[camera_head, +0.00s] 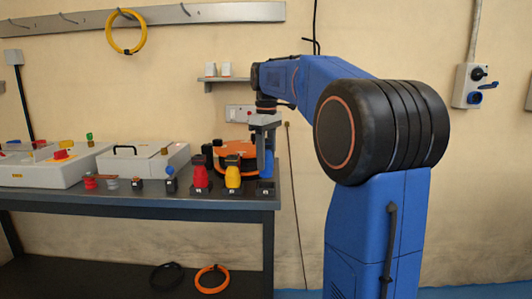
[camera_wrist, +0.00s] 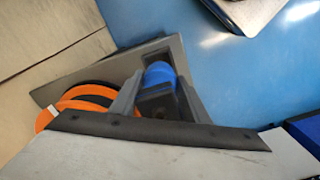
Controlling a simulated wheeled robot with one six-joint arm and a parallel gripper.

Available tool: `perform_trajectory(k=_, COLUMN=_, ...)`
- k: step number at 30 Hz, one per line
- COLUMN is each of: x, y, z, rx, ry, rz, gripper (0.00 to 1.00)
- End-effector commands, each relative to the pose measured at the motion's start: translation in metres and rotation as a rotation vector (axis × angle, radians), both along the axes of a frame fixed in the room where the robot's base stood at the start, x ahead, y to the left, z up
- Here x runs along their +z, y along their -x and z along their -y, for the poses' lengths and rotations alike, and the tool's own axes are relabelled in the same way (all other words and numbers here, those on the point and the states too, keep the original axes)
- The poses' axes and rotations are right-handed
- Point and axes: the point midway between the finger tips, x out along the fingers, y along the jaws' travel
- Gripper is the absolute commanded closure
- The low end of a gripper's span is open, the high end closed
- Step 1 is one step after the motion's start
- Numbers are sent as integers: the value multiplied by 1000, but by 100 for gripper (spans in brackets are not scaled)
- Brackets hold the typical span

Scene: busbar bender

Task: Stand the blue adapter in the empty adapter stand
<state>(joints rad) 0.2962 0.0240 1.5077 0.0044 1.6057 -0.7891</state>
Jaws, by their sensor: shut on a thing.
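My gripper (camera_head: 266,150) points down at the right end of the grey workbench (camera_head: 150,206). It is shut on the blue adapter (camera_head: 268,166), which is upright between its fingers. In the wrist view the adapter's blue part (camera_wrist: 158,73) shows between the grey fingers, with a black block in front of it. A black adapter stand (camera_head: 265,189) is directly below the adapter. I cannot tell whether the adapter's foot is seated in it or just above. A red adapter (camera_head: 201,174) and a yellow adapter (camera_head: 233,174) stand in similar black stands to the left.
An orange and black round device (camera_head: 236,152) is close behind the adapters; it also shows in the wrist view (camera_wrist: 84,101). White boxes (camera_head: 146,158) and several small parts occupy the bench further left. The bench's right edge is close to my gripper.

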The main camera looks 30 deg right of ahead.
Motion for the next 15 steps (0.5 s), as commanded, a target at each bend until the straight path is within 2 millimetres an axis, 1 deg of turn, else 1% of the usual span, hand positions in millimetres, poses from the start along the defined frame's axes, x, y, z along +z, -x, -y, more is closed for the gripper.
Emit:
perform_trajectory(k=6, x=-15, y=0, z=0, rx=0, ry=0, rz=0, gripper=85)
perform_trajectory(k=15, x=-23, y=0, z=0, rx=0, ry=0, rz=0, gripper=85)
